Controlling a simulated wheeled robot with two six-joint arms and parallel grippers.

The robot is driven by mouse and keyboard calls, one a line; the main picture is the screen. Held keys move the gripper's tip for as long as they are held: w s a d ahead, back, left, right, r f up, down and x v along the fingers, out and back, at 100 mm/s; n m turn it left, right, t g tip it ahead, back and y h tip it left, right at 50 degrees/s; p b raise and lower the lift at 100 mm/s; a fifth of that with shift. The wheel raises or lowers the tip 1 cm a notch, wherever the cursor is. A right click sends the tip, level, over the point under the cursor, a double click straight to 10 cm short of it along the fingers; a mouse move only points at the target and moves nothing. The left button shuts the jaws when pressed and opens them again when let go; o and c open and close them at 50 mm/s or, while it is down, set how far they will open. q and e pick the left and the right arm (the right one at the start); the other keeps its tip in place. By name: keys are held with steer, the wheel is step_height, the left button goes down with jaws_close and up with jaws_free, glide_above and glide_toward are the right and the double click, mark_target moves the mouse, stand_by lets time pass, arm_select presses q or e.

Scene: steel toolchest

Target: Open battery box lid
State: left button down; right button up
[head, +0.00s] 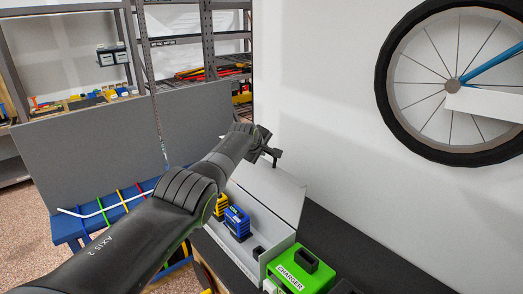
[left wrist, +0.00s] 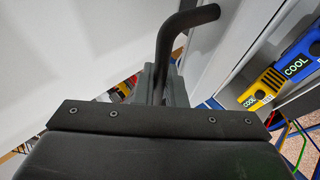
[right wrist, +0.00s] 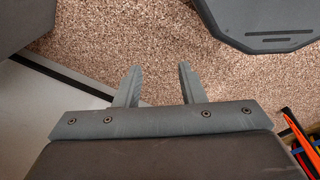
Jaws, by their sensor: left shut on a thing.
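The battery box (head: 283,243) is a pale open-topped box on the dark worktop. Its pale lid (head: 282,190) stands raised and tilted above the box. A yellow battery (head: 220,207) and a blue battery (head: 237,222) sit inside; the left wrist view also shows a yellow one (left wrist: 262,88) and a blue one (left wrist: 300,58), both marked COOL. My left gripper (head: 268,150) is at the lid's upper edge, shut on the bent black lid handle (left wrist: 190,20). My arm hides part of the box. My right gripper (right wrist: 156,85) is open and empty above the speckled floor.
A green charger (head: 300,270) stands at the box's near right end. A bicycle wheel (head: 450,85) hangs on the white wall at the right. A grey panel (head: 90,150) and shelving (head: 180,40) stand at the left and back.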

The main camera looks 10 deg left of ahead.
arm_select(q)
steer(key=shift+f, duration=0.15)
steer(key=c, duration=1.6)
jaws_free()
steer(key=shift+s+r+p, duration=0.3)
steer(key=shift+r+p, duration=0.25)
steer(key=shift+p, duration=0.4)
steer(key=shift+p+v, duration=1)
steer(key=shift+p, duration=0.1)
steer(key=b+v, duration=0.4)
steer(key=v, duration=1)
steer(key=shift+s, duration=0.3)
steer(key=shift+f, duration=0.1)
